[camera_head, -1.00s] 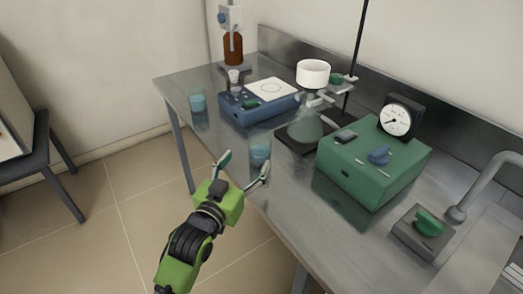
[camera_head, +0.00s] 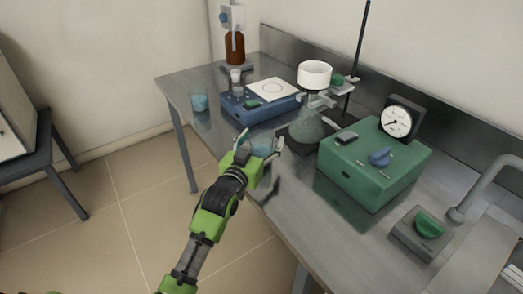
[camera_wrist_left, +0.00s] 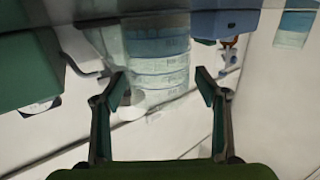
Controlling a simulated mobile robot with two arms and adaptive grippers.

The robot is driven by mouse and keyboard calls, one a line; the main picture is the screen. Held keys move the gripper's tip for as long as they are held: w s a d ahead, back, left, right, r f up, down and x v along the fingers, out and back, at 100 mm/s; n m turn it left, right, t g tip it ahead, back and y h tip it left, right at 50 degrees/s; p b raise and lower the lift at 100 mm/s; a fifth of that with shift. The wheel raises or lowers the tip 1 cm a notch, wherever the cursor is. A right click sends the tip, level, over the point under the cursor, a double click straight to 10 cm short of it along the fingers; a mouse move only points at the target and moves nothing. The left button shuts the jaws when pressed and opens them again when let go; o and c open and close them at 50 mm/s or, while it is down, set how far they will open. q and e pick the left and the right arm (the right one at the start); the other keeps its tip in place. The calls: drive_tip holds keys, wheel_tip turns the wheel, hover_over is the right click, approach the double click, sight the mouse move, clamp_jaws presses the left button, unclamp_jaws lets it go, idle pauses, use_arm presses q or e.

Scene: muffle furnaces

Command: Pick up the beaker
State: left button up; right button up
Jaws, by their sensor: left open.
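A clear beaker with bluish contents (camera_head: 262,142) stands near the front edge of the steel bench (camera_head: 300,218). My left gripper (camera_head: 261,139) is open, with one finger on each side of the beaker in the head view. In the left wrist view, the beaker (camera_wrist_left: 158,62) appears between and beyond the spread fingertips (camera_wrist_left: 161,86), with gaps on both sides. The gripper body partly hides the beaker in the head view. My right gripper is not in view.
A second bluish beaker (camera_head: 200,102) stands at the bench's left end. A green box (camera_head: 372,165) with a dial gauge (camera_head: 397,120) stands to the right.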

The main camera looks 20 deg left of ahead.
use_arm(q)
drive_tip(key=c, duration=1.8)
drive_tip(key=shift+r, duration=0.1)
drive_tip(key=shift+c, duration=0.2)
drive_tip(key=shift+r, duration=0.1)
drive_tip(key=shift+r, duration=0.3)
wheel_tip(320, 180, up, 2)
drive_tip(key=shift+r, duration=0.1)
drive_tip(key=s+a+r, duration=0.3)
drive_tip(key=s+r, duration=0.7)
drive_tip(key=s, duration=0.3)
drive_tip(key=shift+s, duration=0.35)
